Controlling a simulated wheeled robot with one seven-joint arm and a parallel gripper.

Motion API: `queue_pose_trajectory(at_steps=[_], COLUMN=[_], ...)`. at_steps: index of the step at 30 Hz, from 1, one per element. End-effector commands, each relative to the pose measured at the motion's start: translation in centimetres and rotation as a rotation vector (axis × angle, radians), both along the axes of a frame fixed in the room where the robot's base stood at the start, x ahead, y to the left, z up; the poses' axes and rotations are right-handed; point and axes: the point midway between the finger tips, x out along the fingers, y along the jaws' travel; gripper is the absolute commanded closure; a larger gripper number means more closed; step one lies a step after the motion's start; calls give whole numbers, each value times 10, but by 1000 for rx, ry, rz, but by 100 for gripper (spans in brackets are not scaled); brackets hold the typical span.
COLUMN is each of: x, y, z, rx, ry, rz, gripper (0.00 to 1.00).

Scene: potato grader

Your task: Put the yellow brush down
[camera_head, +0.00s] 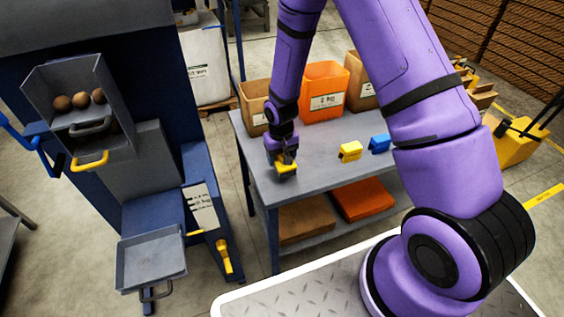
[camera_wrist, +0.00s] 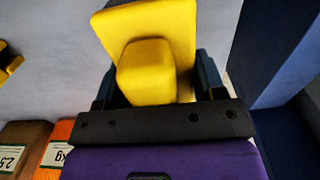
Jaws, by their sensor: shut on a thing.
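The yellow brush (camera_wrist: 150,70) is between the two fingers of my gripper (camera_wrist: 155,90) in the wrist view, its yellow block beyond the fingertips. In the head view, my gripper (camera_head: 286,160) is low over the left end of the grey table (camera_head: 310,172), shut on the brush (camera_head: 286,169). The brush is at or just above the tabletop; I cannot tell whether it touches. Its underside is hidden.
A yellow block-like item (camera_head: 350,151) and a blue one (camera_head: 380,144) stand on the table to the right. An orange bin (camera_head: 325,90) and brown boxes (camera_head: 254,104) line the back. The blue grader (camera_head: 150,195) stands left, beyond a narrow gap. The table's front middle is clear.

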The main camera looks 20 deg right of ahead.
Motion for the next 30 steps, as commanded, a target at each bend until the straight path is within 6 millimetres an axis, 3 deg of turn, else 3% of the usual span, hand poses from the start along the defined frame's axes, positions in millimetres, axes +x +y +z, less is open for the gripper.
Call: queue_pose_trajectory(at_steps=[3,10,21,22,24,25,30], x=[10,7,8,8,8,8,8], y=[-7,-6,-6,-6,-6,-6,-6], z=[-3,-35,-39,-39,-39,-39,-38], rx=[0,-1,-1,-1,0,0,0], ry=[1,2,1,1,1,1,1], rz=[-3,0,-1,-1,-1,-1,-1], gripper=[74,74,74,34,18,11,11])
